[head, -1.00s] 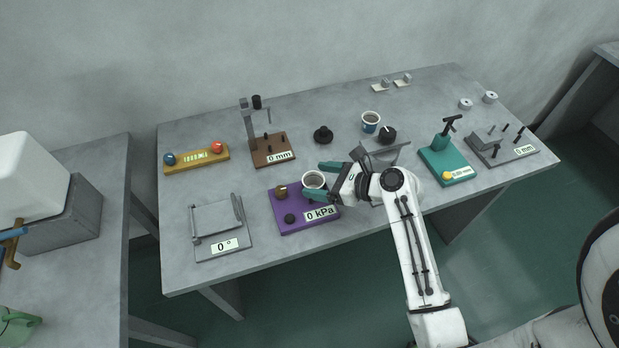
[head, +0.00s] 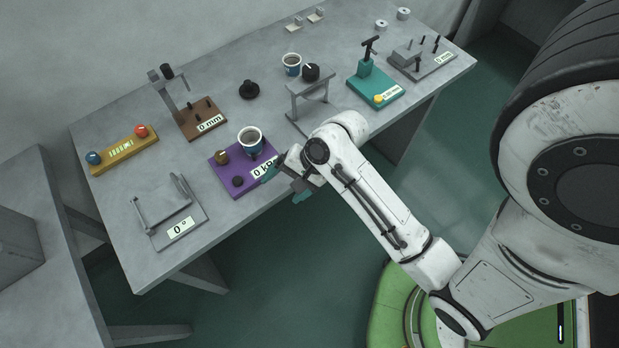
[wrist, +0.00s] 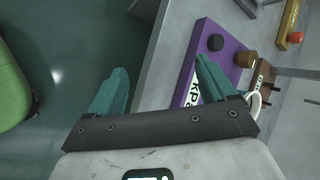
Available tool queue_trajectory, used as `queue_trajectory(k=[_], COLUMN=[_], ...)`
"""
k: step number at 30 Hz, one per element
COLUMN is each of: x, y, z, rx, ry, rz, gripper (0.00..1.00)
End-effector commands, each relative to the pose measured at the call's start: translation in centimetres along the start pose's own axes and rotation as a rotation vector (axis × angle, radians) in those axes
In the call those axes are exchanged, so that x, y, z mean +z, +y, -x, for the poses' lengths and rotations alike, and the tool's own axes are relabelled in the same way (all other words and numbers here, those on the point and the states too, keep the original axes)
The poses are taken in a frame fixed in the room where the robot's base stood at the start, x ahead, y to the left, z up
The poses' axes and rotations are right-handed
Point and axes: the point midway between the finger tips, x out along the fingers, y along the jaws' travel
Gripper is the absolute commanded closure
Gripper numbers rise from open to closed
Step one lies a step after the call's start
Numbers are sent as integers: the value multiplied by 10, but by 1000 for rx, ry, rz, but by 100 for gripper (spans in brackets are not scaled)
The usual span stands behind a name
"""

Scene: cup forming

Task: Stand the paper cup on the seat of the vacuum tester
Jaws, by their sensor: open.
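The paper cup (head: 250,142), white-rimmed with a blue band, stands upright on the back right part of the purple vacuum tester (head: 226,162), which has a kPa display. The seat under the cup is hidden by it. In the wrist view, only a piece of the cup's white rim (wrist: 254,104) shows beside the purple base (wrist: 224,50). My gripper (head: 285,184) is open and empty, with teal fingers, at the table's front edge. It is in front of the tester and apart from the cup. One finger partly covers the kPa display.
A brass knob (head: 221,156) and a black knob (head: 238,182) sit on the tester. A grey tilt fixture (head: 170,212) stands to its left and a grey stand (head: 311,100) to its right. A second cup (head: 291,66) stands farther back. Floor space lies in front of the table.

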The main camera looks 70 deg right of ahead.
Motion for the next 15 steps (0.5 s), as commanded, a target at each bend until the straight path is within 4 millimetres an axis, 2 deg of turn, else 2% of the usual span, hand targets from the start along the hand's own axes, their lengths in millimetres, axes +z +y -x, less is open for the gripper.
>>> queue_trajectory(k=[1, 3, 9, 12, 15], x=[11, 21, 38, 41, 43], y=[10, 23, 53, 60, 64], z=[-3, -2, 11, 19, 25], rx=[76, 177, 443, 536, 595], ry=[7, 15, -21, -50, -73], rz=[175, 423, 1054, 1268, 1398], gripper=[16, 16, 16, 16, 16])
